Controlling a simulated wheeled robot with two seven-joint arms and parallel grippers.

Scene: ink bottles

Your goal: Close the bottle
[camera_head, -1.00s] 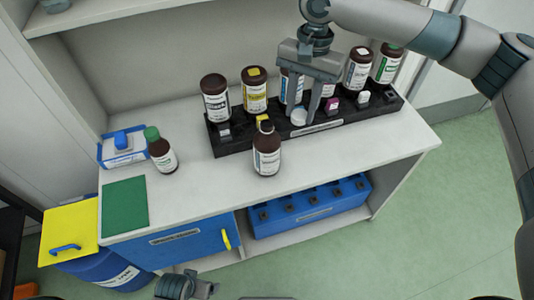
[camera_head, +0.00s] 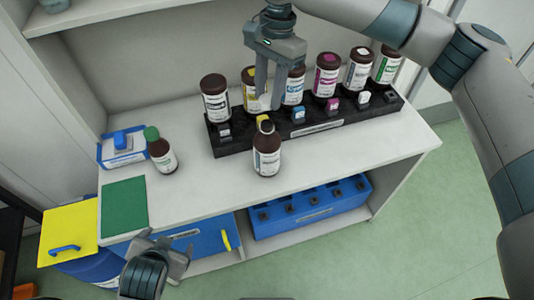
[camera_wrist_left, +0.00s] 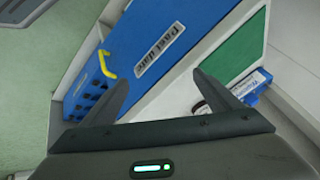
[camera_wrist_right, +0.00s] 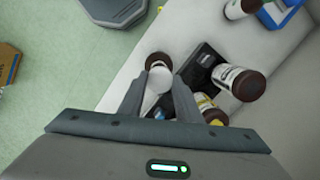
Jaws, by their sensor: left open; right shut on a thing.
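A second brown bottle (camera_head: 162,155) with a green cap stands to the left. My left gripper (camera_head: 165,245) is open and empty in front of the cabinet; its spread fingers show in the left wrist view (camera_wrist_left: 160,85).
A black rack (camera_head: 235,146) behind the bottle holds several labelled brown bottles and small coloured blocks. A blue-white box (camera_head: 122,150) and green mat (camera_head: 125,205) lie at left. A blue drawer (camera_head: 190,236) with a yellow handle is below. The counter's front right is clear.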

